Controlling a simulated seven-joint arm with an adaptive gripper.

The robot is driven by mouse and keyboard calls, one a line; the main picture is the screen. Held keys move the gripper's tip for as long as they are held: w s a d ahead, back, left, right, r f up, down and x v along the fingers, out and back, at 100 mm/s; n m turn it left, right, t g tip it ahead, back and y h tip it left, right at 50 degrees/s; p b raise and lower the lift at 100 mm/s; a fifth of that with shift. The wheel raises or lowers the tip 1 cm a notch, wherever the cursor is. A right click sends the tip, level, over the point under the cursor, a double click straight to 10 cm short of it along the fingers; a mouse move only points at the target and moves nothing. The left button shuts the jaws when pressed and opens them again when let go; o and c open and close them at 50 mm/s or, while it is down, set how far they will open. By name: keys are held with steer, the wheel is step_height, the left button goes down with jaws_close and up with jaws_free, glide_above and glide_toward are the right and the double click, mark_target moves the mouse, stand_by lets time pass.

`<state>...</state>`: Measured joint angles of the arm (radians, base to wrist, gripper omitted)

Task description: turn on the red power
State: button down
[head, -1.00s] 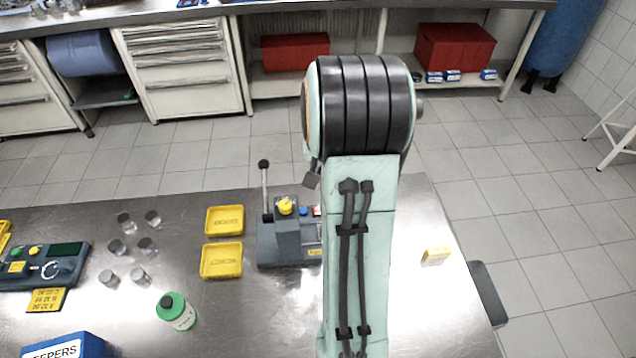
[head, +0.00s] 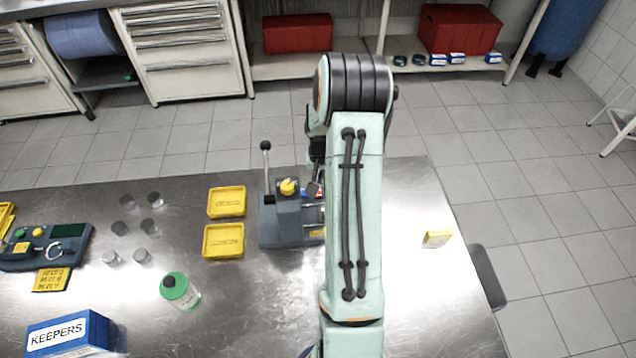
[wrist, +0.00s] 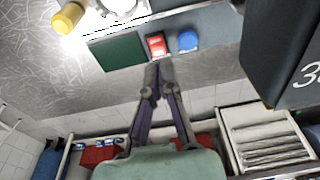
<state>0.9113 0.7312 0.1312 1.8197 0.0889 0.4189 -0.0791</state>
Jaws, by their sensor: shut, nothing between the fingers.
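The red power switch (wrist: 156,45) is a small red rocker on the grey machine's panel in the wrist view, between a green panel (wrist: 117,50) and a blue round button (wrist: 188,40). My gripper (wrist: 159,69) is shut and empty, its fingertips just below the red switch in that picture. I cannot tell whether they touch it. In the head view the grey machine (head: 280,222) stands on the metal bench, left of my arm. A bit of red (head: 312,190) shows on it there, mostly hidden, and my fingertips are not clear.
The machine has an upright lever with a black knob (head: 266,146) and a yellow knob (head: 288,186). A small yellow box (head: 437,238) lies right.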

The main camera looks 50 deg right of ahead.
steer(key=shift+w+d+f, duration=0.1)
steer(key=shift+f, duration=0.65)
steer(key=shift+w+d+f, duration=0.1)
steer(key=shift+f, duration=0.6)
steer(key=shift+f, duration=0.25)
steer(key=shift+s+a+r, duration=0.1)
steer(key=shift+s+a, duration=0.45)
step_height(320, 180, up, 14)
steer(key=s+a, duration=0.1)
steer(key=shift+s+a, duration=0.35)
